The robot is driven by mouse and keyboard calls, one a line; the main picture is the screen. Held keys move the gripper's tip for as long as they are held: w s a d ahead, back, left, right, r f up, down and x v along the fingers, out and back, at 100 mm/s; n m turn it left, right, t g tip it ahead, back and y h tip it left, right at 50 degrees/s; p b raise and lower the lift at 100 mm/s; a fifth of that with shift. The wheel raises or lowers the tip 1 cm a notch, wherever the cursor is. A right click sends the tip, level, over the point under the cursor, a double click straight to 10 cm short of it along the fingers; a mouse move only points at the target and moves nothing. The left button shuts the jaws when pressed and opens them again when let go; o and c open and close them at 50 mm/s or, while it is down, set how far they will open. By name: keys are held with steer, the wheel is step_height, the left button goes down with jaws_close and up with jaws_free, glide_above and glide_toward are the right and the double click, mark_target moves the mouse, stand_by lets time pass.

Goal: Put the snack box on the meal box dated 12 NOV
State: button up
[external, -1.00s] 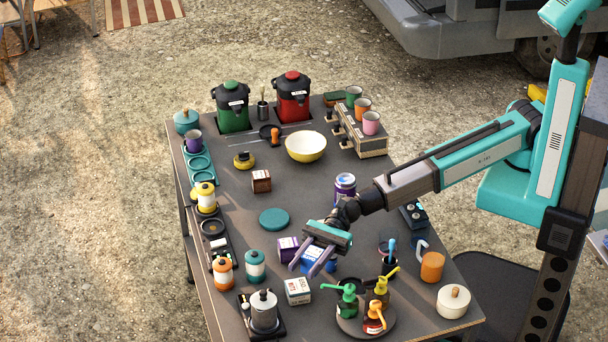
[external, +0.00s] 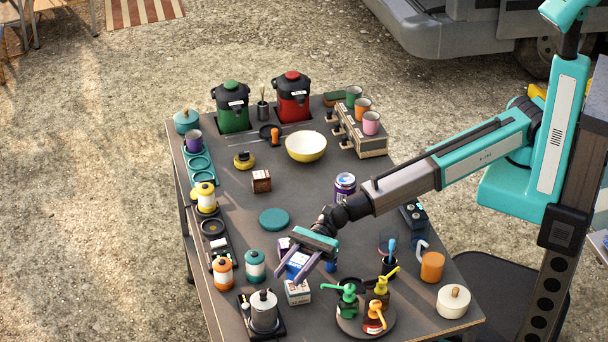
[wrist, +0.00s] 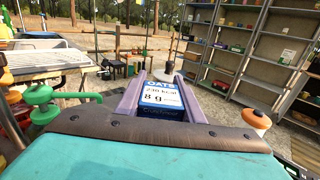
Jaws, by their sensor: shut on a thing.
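My gripper (external: 296,270) is shut on the blue snack box (external: 297,262), over the near-middle part of the table. In the wrist view the box (wrist: 161,100) sits between the two purple fingers, with "OATS" and a kcal figure on its label. A white box with a printed label (external: 297,293) stands just below the held box in the picture. A purple box (external: 284,245) is partly hidden behind my gripper. A brown box with a white label (external: 261,181) stands farther back. Their dates are too small to read, so I cannot tell which is 12 NOV.
A round tray with several pump bottles (external: 345,326) stands right of the white box. A moka pot (external: 264,310) and a teal canister (external: 255,266) are to the left. A flat teal disc (external: 274,219) lies behind. Bare table (external: 225,180) shows farther back.

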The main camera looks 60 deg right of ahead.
mark_target(293, 278)
steer(key=shift+w+a+f, duration=0.1)
steer(key=shift+a+f, duration=0.05)
steer(key=shift+a, duration=0.1)
steer(key=shift+f+p, duration=0.75)
steer(key=shift+f, duration=0.85)
steer(key=shift+f+b, duration=0.15)
steer(key=shift+b, duration=0.15)
steer(key=o, duration=1.1)
steer(key=shift+r+p, duration=0.2)
steer(key=shift+p, duration=0.1)
